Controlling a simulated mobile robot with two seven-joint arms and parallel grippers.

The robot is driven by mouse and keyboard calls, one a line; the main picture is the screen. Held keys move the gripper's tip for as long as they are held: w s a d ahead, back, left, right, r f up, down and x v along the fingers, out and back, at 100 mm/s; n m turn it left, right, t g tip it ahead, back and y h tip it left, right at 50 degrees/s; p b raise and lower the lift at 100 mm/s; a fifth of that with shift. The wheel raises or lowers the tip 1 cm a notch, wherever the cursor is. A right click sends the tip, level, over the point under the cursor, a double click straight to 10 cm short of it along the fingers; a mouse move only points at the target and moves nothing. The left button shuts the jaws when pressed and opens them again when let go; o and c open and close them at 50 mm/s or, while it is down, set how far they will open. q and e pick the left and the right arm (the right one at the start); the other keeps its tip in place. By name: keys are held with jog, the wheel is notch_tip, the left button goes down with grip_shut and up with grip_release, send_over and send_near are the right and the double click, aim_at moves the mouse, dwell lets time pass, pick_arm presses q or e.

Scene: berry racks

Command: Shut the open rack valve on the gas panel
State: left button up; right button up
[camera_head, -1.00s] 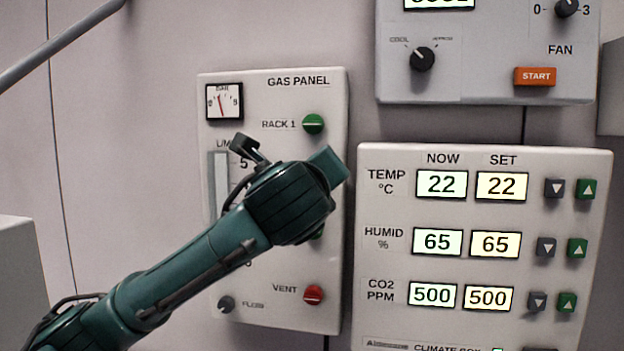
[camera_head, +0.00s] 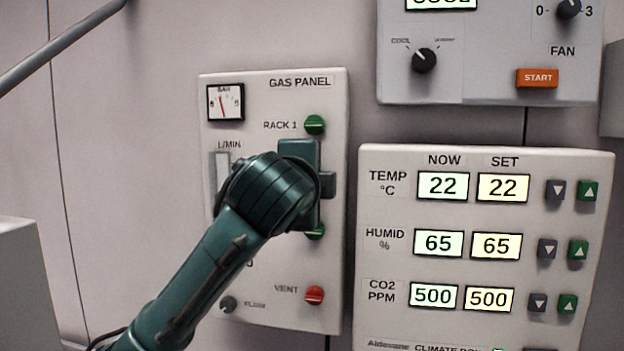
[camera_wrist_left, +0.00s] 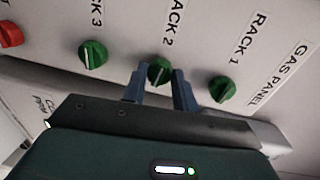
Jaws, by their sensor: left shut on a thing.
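The gas panel (camera_head: 270,318) hangs on the wall with a column of round valve knobs. The green rack 1 valve (camera_head: 315,125) has its white mark level. The green rack 2 valve (camera_wrist_left: 159,70) is between the fingers of my left gripper (camera_wrist_left: 159,84), which is shut on it; its mark is partly hidden. In the head view my left gripper (camera_head: 312,183) covers this knob. The green rack 3 valve (camera_wrist_left: 93,54) is beside it in the wrist view and partly hidden in the head view (camera_head: 316,232). My right gripper is not in view.
The red vent knob (camera_head: 314,295) and dark flow knob (camera_head: 228,304) are low on the panel. A pressure gauge (camera_head: 225,102) is at its top left. The climate box (camera_head: 485,325) stands close at the right, below another control box (camera_head: 480,92).

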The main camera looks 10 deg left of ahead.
pick_arm(q)
jog(key=shift+n, duration=0.6)
jog(key=o, duration=1)
